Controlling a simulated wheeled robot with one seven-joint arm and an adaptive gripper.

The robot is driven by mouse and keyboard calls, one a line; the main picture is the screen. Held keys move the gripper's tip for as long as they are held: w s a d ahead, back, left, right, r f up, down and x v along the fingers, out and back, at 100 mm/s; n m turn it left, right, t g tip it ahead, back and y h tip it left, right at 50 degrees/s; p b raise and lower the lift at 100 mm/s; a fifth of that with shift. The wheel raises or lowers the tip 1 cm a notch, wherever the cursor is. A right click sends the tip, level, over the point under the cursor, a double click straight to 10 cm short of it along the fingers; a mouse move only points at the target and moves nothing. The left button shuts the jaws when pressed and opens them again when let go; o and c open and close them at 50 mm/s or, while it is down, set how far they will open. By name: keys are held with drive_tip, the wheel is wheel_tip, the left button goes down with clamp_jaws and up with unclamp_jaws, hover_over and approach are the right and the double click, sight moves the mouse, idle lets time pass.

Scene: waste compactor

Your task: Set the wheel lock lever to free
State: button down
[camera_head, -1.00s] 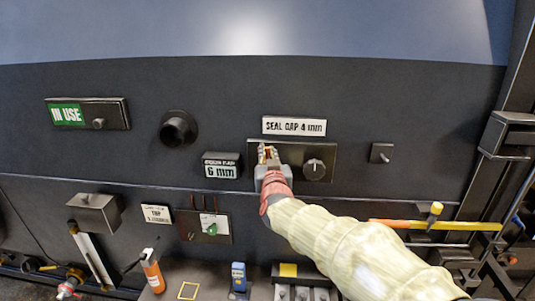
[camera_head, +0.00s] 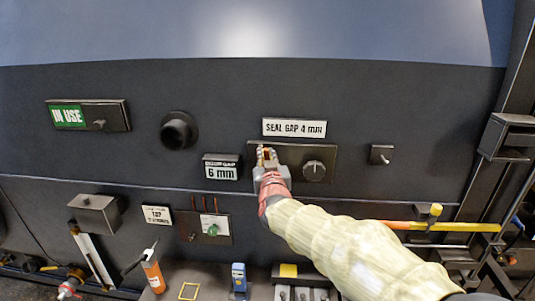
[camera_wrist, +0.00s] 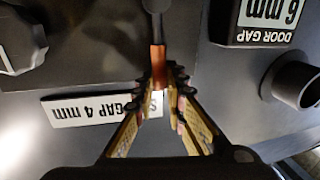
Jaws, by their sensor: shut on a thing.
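A small lever with an orange grip (camera_wrist: 158,62) and a dark shaft sits on a dark panel (camera_head: 325,152) below the "SEAL GAP 4 mm" sign (camera_head: 294,128). No readable label marks it as the wheel lock lever. My gripper (camera_head: 266,155) is at the panel's left part, and its fingers hide most of the lever in the head view. In the wrist view my gripper (camera_wrist: 170,82) has its fingertips closed around the lower end of the orange grip. The lever's setting cannot be read.
A round knob (camera_head: 313,168) is just right of my gripper on the same panel. The "6 mm" door gap display (camera_head: 221,168) is close on the left. A black round stub (camera_head: 177,131) sticks out farther left. A small switch plate (camera_head: 381,154) is at the right.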

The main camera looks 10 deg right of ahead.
drive_tip(key=a+n+p, duration=0.1)
drive_tip(key=n+p, duration=0.1)
drive_tip(key=p, duration=0.1)
drive_tip(key=w+a+n+p, duration=0.1)
drive_tip(key=a+n+p, duration=0.1)
drive_tip(key=p, duration=0.1)
drive_tip(key=shift+w+a+f+g, duration=0.1)
drive_tip(key=shift+a+f+g, duration=0.05)
drive_tip(key=shift+g, duration=0.25)
drive_tip(key=n+p, duration=0.1)
drive_tip(key=a+n+p, duration=0.1)
drive_tip(key=p, duration=0.1)
drive_tip(key=shift+w+a+f, duration=0.15)
drive_tip(key=shift+w+f, duration=0.05)
drive_tip(key=shift+f, duration=0.2)
drive_tip(key=shift+w+a+f+n+g+p, duration=0.2)
drive_tip(key=shift+a+f+n+g+p, duration=0.4)
drive_tip(key=shift+p, duration=0.5)
drive_tip(key=shift+d+h, duration=0.15)
drive_tip(key=shift+h, duration=0.15)
drive_tip(key=c, duration=1.9)
unclamp_jaws()
drive_tip(key=shift+o, duration=0.4)
drive_tip(key=shift+s, duration=0.15)
